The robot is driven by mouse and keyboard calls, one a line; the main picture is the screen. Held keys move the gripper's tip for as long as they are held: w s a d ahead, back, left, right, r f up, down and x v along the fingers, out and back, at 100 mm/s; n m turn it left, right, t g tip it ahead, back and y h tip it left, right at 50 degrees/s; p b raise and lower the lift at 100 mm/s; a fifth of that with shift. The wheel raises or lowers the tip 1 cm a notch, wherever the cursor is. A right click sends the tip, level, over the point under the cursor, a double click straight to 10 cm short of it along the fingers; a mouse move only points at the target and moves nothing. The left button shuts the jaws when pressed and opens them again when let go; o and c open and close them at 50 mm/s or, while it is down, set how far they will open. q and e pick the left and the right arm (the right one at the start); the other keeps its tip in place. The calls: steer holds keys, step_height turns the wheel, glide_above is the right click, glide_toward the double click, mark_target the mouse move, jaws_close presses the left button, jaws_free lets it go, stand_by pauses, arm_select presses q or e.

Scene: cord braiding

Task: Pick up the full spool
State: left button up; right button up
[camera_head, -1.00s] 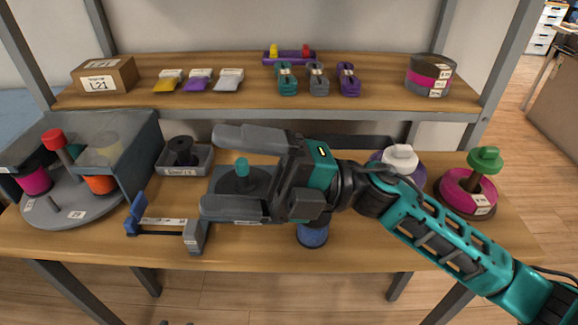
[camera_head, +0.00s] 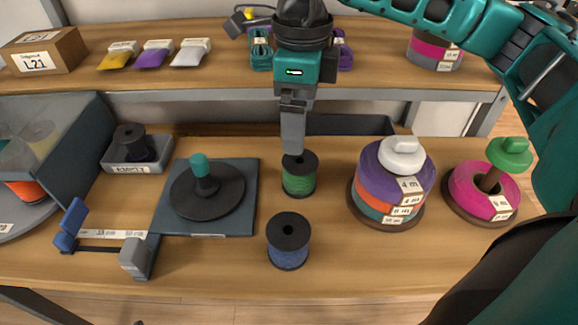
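A spool of green cord (camera_head: 300,177) with black flanges stands upright on the table right of the winding plate. A spool of blue cord (camera_head: 288,246) stands upright in front of it. Both look wound with cord; I cannot tell which is fuller. My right gripper (camera_head: 293,142) points down from above, its fingertip end overlapping the green spool's back edge in the picture. I see it edge-on, so the gap between its fingers is hidden, and contact with the spool is unclear. My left gripper is not in view.
A black disc with a teal knob (camera_head: 203,180) sits on a grey plate at left. A small tray (camera_head: 140,165) holds a black spool. Stacked coloured reels (camera_head: 394,185) and a pink reel (camera_head: 482,193) stand at right. A measuring gauge (camera_head: 110,235) lies front left. The shelf edge runs behind.

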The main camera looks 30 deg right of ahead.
mark_target(300, 173)
step_height(300, 173, down, 7)
steer(key=shift+f+b, duration=0.2)
steer(key=shift+b, duration=0.4)
steer(key=shift+d+f+b, duration=0.2)
steer(key=shift+f+b, duration=0.3)
steer(key=shift+f, duration=2.2)
steer(key=shift+c, duration=0.2)
steer(key=c, duration=1.1)
